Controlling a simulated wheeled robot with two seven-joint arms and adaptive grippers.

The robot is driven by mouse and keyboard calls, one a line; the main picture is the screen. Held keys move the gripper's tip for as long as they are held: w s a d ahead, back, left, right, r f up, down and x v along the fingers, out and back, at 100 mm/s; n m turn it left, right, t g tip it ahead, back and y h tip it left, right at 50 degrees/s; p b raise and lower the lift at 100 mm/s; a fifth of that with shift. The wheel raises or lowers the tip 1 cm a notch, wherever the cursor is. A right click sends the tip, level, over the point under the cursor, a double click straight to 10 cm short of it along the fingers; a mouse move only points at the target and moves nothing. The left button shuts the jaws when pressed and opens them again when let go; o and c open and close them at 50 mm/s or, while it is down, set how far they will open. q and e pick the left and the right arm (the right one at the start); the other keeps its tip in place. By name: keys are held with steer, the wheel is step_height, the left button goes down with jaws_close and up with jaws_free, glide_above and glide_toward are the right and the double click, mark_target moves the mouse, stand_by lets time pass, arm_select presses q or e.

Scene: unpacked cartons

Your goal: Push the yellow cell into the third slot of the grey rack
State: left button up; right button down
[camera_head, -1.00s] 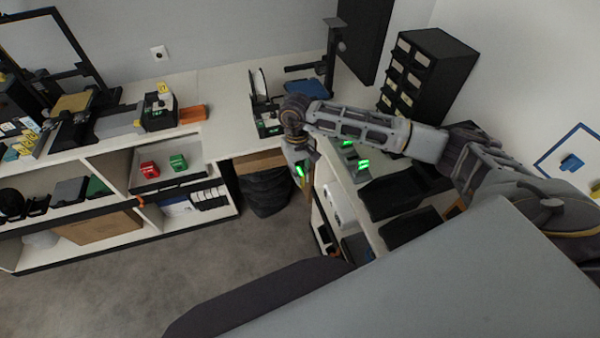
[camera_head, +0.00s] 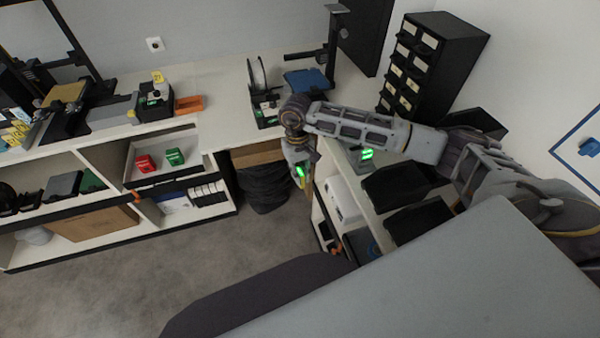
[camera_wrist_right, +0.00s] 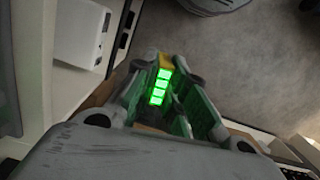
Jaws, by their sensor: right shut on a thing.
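My right gripper (camera_head: 302,172) hangs from the arm over the gap beside the right-hand shelf unit. In the right wrist view the fingers (camera_wrist_right: 160,88) are shut on a cell (camera_wrist_right: 166,61) with a yellow end and a column of lit green bars. In the head view only a green glow shows between the fingers, and the cell's yellow is hard to make out. A small grey device with green lights (camera_head: 366,154) stands on the right-hand counter, partly behind my arm; I cannot tell whether it is the grey rack. No slots are discernible. My left gripper is not in view.
Black bins (camera_head: 396,187) and a black drawer cabinet (camera_head: 432,62) stand on the right. A white box (camera_head: 342,199) sits on the shelf below. Red (camera_head: 145,163) and green (camera_head: 174,157) blocks lie in a left cubby. The grey floor (camera_head: 230,250) is clear.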

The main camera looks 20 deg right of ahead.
steer(key=shift+f+b, duration=1.9)
steer(key=shift+f, duration=0.45)
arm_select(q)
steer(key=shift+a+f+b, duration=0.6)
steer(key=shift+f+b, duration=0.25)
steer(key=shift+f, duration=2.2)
arm_select(e)
steer(key=shift+f, duration=0.85)
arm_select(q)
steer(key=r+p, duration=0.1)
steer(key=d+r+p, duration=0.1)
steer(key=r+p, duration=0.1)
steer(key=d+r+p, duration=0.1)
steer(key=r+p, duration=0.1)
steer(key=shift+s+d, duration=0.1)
arm_select(e)
steer(key=w+d+r+m, duration=0.2)
steer(key=d+r+m, duration=0.5)
steer(key=d, duration=0.5)
steer(key=w+d+r+m+t+y, duration=0.1)
steer(key=w+d+r+m, duration=0.1)
steer(key=d+r+m, duration=0.6)
steer(key=d+m, duration=0.4)
steer(key=shift+r+t, duration=0.15)
steer(key=shift+t, duration=0.15)
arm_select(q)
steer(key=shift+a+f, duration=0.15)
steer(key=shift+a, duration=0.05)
arm_select(e)
steer(key=shift+f, duration=0.2)
